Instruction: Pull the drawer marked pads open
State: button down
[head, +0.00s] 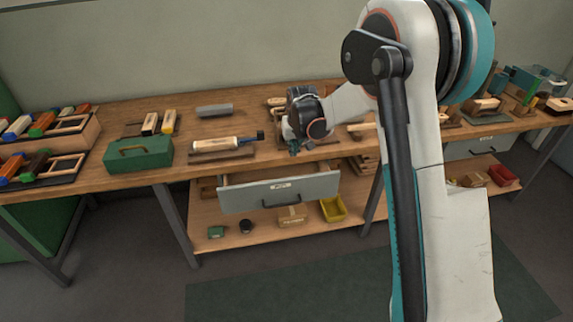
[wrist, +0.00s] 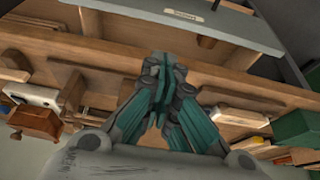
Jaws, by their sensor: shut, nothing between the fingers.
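A grey drawer (head: 258,198) under the middle of the workbench stands pulled out, with its side wall and part of its inside showing. Its front has a black bar handle (head: 281,202) and a small label (head: 281,185) too small to read. In the wrist view the drawer front (wrist: 150,12) crosses the top edge, with its label there. My gripper (head: 294,150) is above the bench's front edge, behind and above the drawer front and apart from the handle. Its fingers (wrist: 160,65) are shut and empty. A second grey drawer (head: 478,146) at the right looks closed.
The wooden bench (head: 130,176) holds a green box (head: 138,154), a brush-like tool (head: 221,144) and several blocks near my arm. The lower shelf (head: 260,238) holds a yellow bin (head: 333,209) and a cardboard box (head: 292,215). The floor before the drawer is clear around a green mat (head: 260,300).

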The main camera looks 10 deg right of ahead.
jog(key=b+x, duration=0.3)
jog(key=x, duration=1.4)
jog(key=shift+w, duration=0.25)
jog(key=shift+s+f, duration=0.1)
